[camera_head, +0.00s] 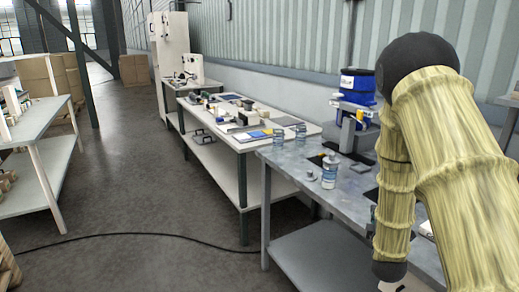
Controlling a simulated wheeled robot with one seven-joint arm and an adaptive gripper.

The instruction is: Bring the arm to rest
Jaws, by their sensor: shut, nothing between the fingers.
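My arm (440,150) fills the right side of the head view in a ribbed, straw-coloured cover with a dark rounded joint at its top. One covered section hangs down in front of the grey metal workbench (285,158). It ends in a dark joint and a small white part at the bottom edge of the picture. My gripper is not in view; it lies below the frame or behind the arm. The arm hides part of the bench's right side.
A shelf table (50,115) stands left. The floor (130,180) between is open, crossed by a black cable (150,235).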

